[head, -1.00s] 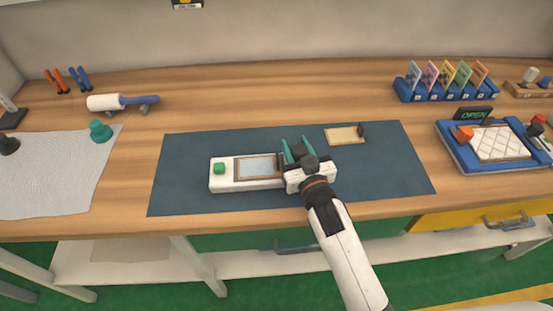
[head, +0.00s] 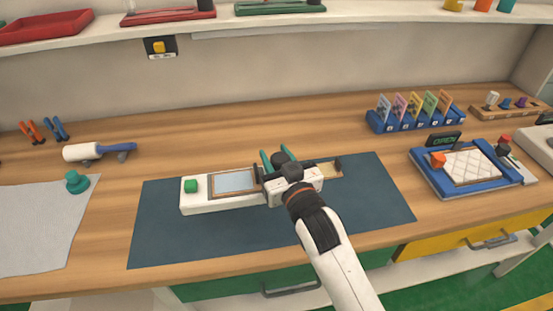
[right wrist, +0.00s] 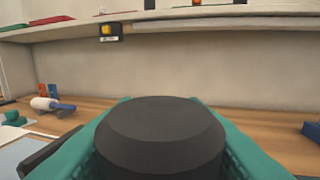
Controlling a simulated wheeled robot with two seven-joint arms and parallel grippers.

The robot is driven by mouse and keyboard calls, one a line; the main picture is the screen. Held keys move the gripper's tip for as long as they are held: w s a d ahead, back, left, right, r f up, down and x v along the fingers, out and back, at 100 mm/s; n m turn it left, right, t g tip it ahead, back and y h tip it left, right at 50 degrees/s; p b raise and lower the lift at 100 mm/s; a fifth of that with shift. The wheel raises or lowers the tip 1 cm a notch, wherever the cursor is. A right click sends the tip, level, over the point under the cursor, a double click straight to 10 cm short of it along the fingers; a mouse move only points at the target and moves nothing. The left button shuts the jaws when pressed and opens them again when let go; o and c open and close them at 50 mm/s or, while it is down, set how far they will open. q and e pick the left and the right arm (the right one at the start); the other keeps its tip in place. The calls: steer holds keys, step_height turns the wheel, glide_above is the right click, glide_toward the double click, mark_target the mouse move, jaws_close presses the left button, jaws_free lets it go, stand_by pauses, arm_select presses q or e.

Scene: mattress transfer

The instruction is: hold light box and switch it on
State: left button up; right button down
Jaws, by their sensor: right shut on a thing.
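The light box (head: 222,204) is a long white box lying on the dark blue mat in the head view. It has a green button (head: 190,186) at its left end and a framed pale window (head: 235,181) in the middle. My right gripper (head: 280,156) is over the box's right end, with its teal fingers shut on a dark round knob (right wrist: 160,130), which fills the middle of the right wrist view. The gripper hides the box's right end, so how the knob joins the box cannot be seen. My left gripper is not in view.
The dark mat (head: 370,200) has free room right of the gripper. A small tan plate (head: 330,169) lies behind it. A blue tray (head: 430,181) with a quilted white pad and a blue card rack (head: 413,122) stand at right. A white roller (head: 80,152) lies at left.

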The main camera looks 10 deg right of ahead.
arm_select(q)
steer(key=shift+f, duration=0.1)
arm_select(e)
steer(key=shift+f, duration=0.1)
